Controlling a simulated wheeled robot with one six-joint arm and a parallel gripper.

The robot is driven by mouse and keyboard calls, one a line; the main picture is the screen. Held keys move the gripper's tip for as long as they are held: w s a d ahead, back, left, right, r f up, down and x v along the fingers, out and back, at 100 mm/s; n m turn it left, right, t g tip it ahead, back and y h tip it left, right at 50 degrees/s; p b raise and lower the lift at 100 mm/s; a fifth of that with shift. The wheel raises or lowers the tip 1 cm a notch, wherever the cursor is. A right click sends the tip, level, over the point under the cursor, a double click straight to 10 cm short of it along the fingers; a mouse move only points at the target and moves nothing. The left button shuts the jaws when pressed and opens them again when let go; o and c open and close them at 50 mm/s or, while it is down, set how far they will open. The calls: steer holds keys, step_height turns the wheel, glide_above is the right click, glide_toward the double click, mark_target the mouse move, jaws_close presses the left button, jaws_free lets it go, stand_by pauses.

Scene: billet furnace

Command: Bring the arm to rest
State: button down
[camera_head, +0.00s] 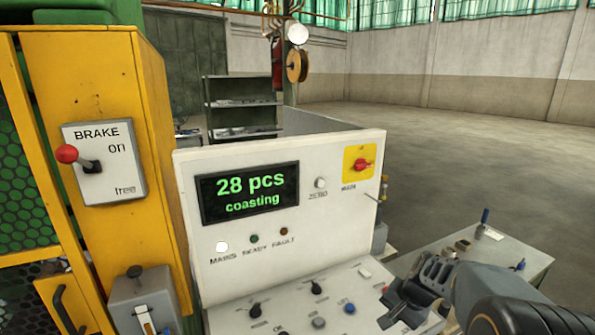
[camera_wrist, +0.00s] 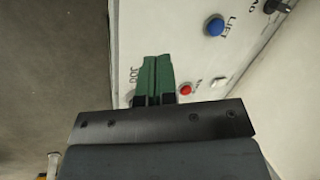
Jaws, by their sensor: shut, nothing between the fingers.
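My gripper (camera_head: 398,312) is at the lower right of the head view, over the right end of the sloped control panel (camera_head: 275,318). In the wrist view my gripper (camera_wrist: 152,62) shows its two green fingers side by side, shut and empty. The fingertips are over the white panel, near the word JOG. I cannot tell whether they touch it. A blue LIFT button (camera_wrist: 215,27) and a small red button (camera_wrist: 187,90) lie to the right of the fingers.
The display (camera_head: 247,193) reads "28 pcs coasting". A red-knobbed BRAKE lever (camera_head: 70,154) is on the yellow cabinet (camera_head: 95,60) at left. A red rotary switch (camera_head: 361,165) is on the console's upright face. A small grey table (camera_head: 500,246) stands at right, with open floor (camera_head: 470,150) behind.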

steer(key=s+a+r+n+t+h, duration=0.1)
steer(key=s+a+r+n, duration=0.2)
steer(key=s, duration=0.4)
steer(key=s+a+r+n+t+h, duration=0.1)
steer(key=s+a+r+n+h, duration=0.1)
steer(key=s+r+n, duration=0.3)
steer(key=shift+s+a, duration=0.65)
steer(key=shift+s, duration=0.2)
steer(key=shift+r, duration=0.1)
stand_by(1.4)
